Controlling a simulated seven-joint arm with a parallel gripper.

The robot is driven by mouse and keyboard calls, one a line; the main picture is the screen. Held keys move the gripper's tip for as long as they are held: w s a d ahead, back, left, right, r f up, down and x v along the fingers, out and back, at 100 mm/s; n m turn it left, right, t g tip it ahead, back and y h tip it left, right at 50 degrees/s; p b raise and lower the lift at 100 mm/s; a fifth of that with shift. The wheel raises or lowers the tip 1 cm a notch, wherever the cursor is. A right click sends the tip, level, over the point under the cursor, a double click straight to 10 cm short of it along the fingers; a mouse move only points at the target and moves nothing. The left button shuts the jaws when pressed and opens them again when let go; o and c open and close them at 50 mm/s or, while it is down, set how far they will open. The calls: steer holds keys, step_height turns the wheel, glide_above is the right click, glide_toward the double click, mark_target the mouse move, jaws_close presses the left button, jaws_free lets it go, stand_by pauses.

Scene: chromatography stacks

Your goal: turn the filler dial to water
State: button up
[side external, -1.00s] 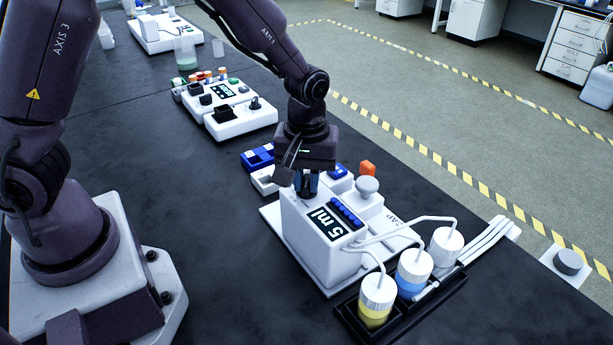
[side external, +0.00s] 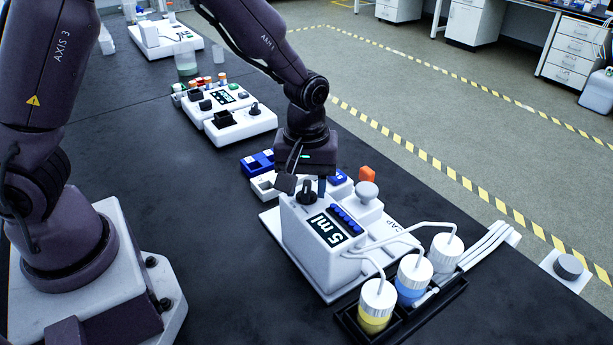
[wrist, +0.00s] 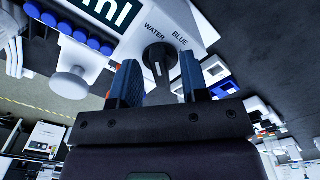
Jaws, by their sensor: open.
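The filler (side external: 320,240) is a white box with a "5 ml" display and a row of blue buttons. Its black dial (side external: 306,192) stands on top at the far left. In the wrist view the dial (wrist: 158,58) has a white pointer line, with the labels WATER (wrist: 153,31) and BLUE (wrist: 180,38) beyond it. I cannot tell surely which label the pointer selects.
Bottles with yellow (side external: 376,305) and blue (side external: 413,277) liquid stand in a black tray in front, with white tubes running to the filler. Blue and white blocks lie behind.

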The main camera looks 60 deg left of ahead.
mark_target(307, 186)
step_height(307, 186, up, 13)
stand_by(0.4)
steer(key=s+a+r+m+t, duration=0.2)
steer(key=s+m, duration=0.3)
steer(key=s, duration=0.3)
steer(key=s+a+r+m+t, duration=0.2)
steer(key=s+r+m, duration=0.3)
steer(key=s, duration=0.3)
steer(key=shift+s+a+r+t, duration=0.25)
steer(key=shift+a+t, duration=0.15)
steer(key=shift+t, duration=0.4)
